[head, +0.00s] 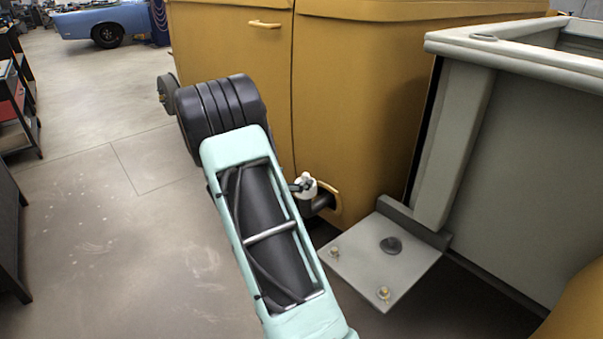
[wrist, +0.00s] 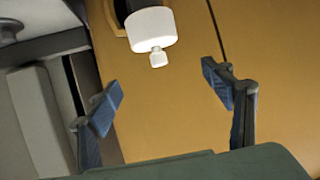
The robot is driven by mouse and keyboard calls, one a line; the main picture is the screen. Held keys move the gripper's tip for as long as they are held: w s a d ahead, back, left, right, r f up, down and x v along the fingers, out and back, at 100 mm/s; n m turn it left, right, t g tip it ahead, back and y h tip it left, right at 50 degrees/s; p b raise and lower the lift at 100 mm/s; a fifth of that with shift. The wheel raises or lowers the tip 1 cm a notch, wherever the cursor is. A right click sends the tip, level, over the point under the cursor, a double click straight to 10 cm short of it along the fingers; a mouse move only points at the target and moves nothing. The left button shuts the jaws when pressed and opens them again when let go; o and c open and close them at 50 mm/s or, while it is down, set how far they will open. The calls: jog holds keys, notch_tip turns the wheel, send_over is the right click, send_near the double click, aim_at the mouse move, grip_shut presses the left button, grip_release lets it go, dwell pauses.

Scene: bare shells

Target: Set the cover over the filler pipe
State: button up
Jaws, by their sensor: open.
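The white cover (wrist: 152,30), a short cylinder with a small knob, is at the top of the wrist view. It also shows in the head view (head: 307,184), just right of my arm. The filler pipe (head: 322,204) is a dark stub out of a recess in the yellow body panel, below and right of the cover. In the wrist view the cover overlaps part of the recess (wrist: 117,14); I cannot tell whether cover and pipe touch. My gripper (wrist: 162,96) is open and empty, its fingers apart below the cover's knob. My arm hides most of the gripper in the head view.
The yellow vehicle body (head: 365,100) stands close beyond my arm. A grey plate with bolts (head: 385,262) and a tall grey box-like bed (head: 520,170) are on the right. Dark shelving (head: 15,100) stands at the far left. The floor on the left is clear.

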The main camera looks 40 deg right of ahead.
jog(key=p+v, duration=0.1)
jog(key=v, duration=0.4)
dwell(0.4)
